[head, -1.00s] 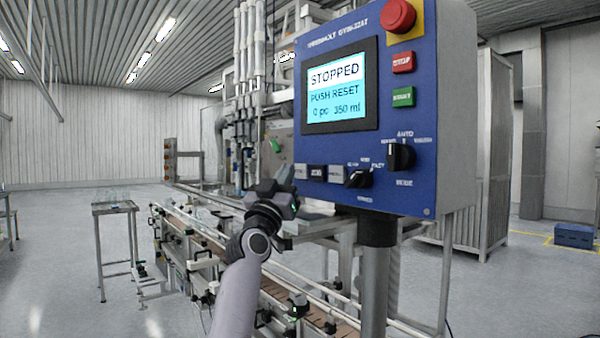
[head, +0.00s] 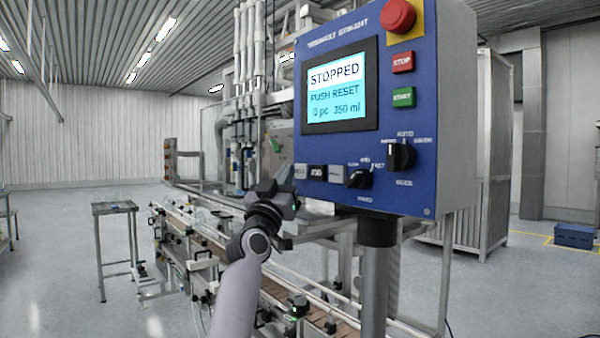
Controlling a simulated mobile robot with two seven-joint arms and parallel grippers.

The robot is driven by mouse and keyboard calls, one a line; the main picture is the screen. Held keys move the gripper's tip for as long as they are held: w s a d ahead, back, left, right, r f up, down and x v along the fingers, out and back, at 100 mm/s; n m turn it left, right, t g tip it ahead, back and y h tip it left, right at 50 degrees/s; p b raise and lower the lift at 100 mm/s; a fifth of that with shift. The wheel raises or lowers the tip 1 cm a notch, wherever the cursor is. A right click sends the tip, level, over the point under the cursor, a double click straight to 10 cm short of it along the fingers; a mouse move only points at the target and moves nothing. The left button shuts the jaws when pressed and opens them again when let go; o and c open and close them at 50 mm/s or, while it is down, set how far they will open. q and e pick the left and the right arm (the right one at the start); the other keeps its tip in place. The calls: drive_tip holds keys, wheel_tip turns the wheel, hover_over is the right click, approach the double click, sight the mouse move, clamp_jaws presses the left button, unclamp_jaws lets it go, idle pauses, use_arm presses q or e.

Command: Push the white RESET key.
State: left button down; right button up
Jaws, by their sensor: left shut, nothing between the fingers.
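The blue control panel (head: 345,155) fills the right of the head view. Its screen (head: 338,88) reads STOPPED, PUSH RESET, 0 pc, 350 ml. Low on the panel's left sit a pale key (head: 301,171), a dark key (head: 317,172) and another pale key (head: 336,174). Their lettering is too small to tell which pale one is RESET. My left gripper (head: 286,188) is shut and empty, just below and left of the left pale key. I cannot tell whether it touches the panel. My right gripper is not in view.
A red emergency stop (head: 398,15), a red STOP key (head: 403,62) and a green START key (head: 404,97) are higher up. Two black rotary knobs, the smaller (head: 359,178) and larger (head: 401,155), sit right of the keys. The conveyor (head: 290,290) runs below.

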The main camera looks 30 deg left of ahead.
use_arm(q)
drive_tip(key=shift+w+d, duration=0.2)
drive_tip(key=shift+w, duration=0.2)
drive_tip(key=shift+w+d, duration=0.25)
drive_tip(key=shift+w, duration=0.15)
idle(0.9)
drive_tip(key=shift+w+d+f, duration=0.1)
drive_tip(key=shift+f, duration=0.1)
idle(0.4)
drive_tip(key=shift+f, duration=0.15)
drive_tip(key=shift+s+f, duration=0.25)
drive_tip(key=shift+s, duration=0.2)
drive_tip(key=shift+s+a, duration=0.1)
drive_tip(key=shift+a, duration=0.15)
drive_tip(key=shift+s+a+r+p, duration=0.15)
drive_tip(key=shift+s+a, duration=0.2)
drive_tip(key=shift+s, duration=0.4)
drive_tip(key=shift+s+a+p, duration=0.15)
drive_tip(key=shift+s+a, duration=0.2)
drive_tip(key=shift+s, duration=0.45)
drive_tip(key=shift+s+a+r+p, duration=0.15)
drive_tip(key=shift+s+a, duration=0.2)
drive_tip(key=shift+s, duration=0.4)
